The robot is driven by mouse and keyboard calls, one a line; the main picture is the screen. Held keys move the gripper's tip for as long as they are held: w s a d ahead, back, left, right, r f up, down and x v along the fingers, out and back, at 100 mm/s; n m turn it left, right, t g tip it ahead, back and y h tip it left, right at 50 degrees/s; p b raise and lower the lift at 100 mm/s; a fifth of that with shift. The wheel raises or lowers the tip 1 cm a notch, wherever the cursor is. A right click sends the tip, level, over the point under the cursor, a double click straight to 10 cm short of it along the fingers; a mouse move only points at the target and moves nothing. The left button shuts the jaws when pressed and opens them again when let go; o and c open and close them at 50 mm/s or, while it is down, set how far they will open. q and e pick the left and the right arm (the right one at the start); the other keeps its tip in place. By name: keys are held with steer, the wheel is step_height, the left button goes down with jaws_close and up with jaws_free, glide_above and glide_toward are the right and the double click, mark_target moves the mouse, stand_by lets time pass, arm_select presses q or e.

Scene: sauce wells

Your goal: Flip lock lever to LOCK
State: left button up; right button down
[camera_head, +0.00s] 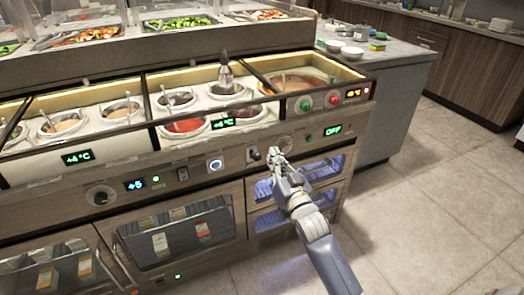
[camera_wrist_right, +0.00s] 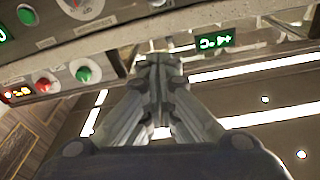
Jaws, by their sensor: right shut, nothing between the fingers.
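My right gripper (camera_head: 274,156) is shut and empty, in front of the control strip of the steel sauce counter. It also shows in the wrist view (camera_wrist_right: 160,62), its fingers together near the panel edge. Just left of its tip in the head view is a small pale plate with a short lever (camera_head: 252,154), which looks like the lock lever. Its lettering is too small to read, and I cannot tell whether the fingers touch it. My left gripper is not in view.
A round knob (camera_head: 286,142) and a green OFF display (camera_head: 333,130) sit right of the gripper. A lit round button (camera_head: 215,164) is to the left. Open floor (camera_head: 440,200) is to the right.

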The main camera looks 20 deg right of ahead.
steer(key=r+b, duration=0.1)
glide_above(255, 155)
steer(key=d, duration=0.3)
steer(key=shift+s+a+f+b, duration=0.15)
steer(key=shift+s+a+f, duration=0.15)
steer(key=shift+f, duration=0.35)
steer(key=shift+s+a+f+b, duration=0.2)
steer(key=shift+s+f, duration=0.15)
steer(key=shift+f, duration=0.25)
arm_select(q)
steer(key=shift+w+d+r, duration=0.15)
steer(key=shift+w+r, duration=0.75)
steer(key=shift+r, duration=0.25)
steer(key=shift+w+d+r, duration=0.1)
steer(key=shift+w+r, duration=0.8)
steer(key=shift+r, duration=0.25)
arm_select(e)
steer(key=shift+s+a+f, duration=0.15)
steer(key=shift+f, duration=0.4)
